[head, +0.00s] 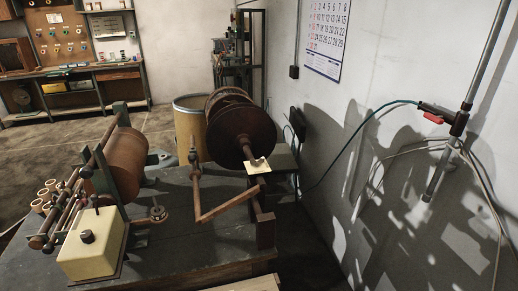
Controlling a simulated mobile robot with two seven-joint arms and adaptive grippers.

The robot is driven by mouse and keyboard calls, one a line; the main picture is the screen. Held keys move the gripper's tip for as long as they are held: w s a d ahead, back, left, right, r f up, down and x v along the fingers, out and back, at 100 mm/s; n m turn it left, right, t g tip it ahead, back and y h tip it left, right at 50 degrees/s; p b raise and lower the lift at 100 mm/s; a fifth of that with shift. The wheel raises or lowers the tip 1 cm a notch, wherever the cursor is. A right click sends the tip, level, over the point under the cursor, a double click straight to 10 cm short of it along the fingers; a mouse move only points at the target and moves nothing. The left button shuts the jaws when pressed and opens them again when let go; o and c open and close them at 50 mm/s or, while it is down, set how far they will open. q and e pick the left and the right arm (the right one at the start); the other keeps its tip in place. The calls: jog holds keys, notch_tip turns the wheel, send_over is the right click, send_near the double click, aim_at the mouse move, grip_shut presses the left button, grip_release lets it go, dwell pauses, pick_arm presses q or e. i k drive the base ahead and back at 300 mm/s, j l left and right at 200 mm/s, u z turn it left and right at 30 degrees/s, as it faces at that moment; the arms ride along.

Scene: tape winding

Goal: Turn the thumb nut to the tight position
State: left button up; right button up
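A winding machine stands on a dark bench top (190,262). It has a rusty brown drum (127,165) at left and a large dark reel (240,130) behind. A small round nut-like part (157,213) sits on a short shaft beside the drum. It may be the thumb nut, but it is too small to tell, and I cannot read its position. A cream box (92,252) with a dark knob (87,237) stands at the front left. Neither of my grippers is in view.
A thin bent arm (228,203) crosses the bench between drum and reel. A yellowish barrel (190,130) stands behind. A pipe with a red-handled valve (433,118) and hose runs along the right wall. Open floor lies at left.

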aim_at(254, 162)
jog(key=l+u, duration=0.3)
jog(key=l, duration=0.5)
jog(key=i+l+z, duration=0.2)
jog(key=l, duration=0.2)
jog(key=i+l+z, duration=0.15)
jog(key=l, duration=0.2)
jog(key=k+l+z, duration=0.1)
jog(key=z, duration=0.45)
